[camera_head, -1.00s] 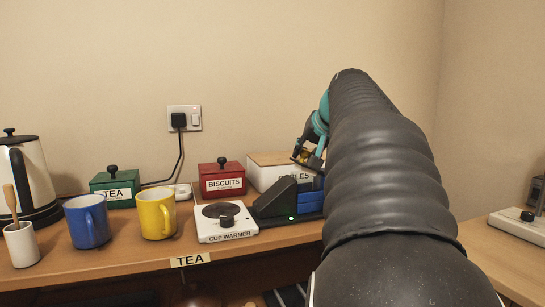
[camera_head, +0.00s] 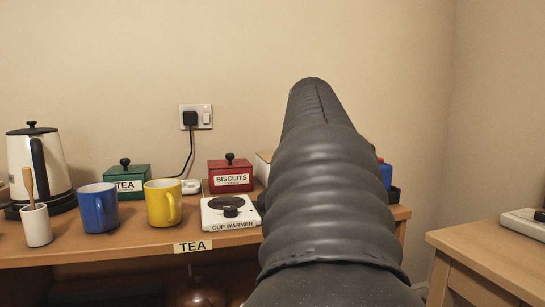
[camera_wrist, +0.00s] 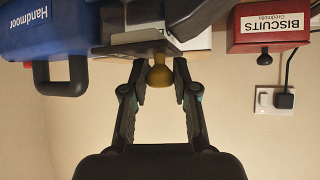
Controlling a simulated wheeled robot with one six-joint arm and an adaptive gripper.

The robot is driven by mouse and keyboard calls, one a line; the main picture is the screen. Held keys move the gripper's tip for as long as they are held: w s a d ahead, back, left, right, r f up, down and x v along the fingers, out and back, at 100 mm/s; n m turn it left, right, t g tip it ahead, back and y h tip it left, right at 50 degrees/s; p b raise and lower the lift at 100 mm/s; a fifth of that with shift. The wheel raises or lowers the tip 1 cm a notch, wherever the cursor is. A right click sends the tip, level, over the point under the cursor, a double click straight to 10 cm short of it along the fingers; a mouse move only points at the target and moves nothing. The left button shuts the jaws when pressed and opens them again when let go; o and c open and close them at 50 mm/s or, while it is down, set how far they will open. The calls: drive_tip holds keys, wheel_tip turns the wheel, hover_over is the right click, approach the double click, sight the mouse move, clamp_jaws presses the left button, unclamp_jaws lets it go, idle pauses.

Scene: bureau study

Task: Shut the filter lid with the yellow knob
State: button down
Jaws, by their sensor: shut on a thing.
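The yellow knob (camera_wrist: 159,76) shows in the wrist view, which is upside down. It sits between the fingertips of my gripper (camera_wrist: 160,72), which is shut on it. A dark flat part (camera_wrist: 148,47) lies at the knob's base and looks like the filter lid; how far it is open cannot be told. In the head view my arm covers the gripper, the knob and most of the unit.
A blue case marked Handmoor (camera_wrist: 40,28) with a dark handle is close to the gripper. The red biscuits box (camera_head: 231,176), cup warmer (camera_head: 230,212), yellow mug (camera_head: 162,203), blue mug (camera_head: 97,208), green tea box (camera_head: 126,182) and kettle (camera_head: 38,165) stand left of my arm.

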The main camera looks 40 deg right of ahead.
drive_tip(key=c, duration=0.9)
unclamp_jaws()
drive_tip(key=shift+d, duration=0.1)
drive_tip(key=shift+o, duration=0.2)
drive_tip(key=v, duration=1.2)
drive_tip(key=shift+w, duration=0.1)
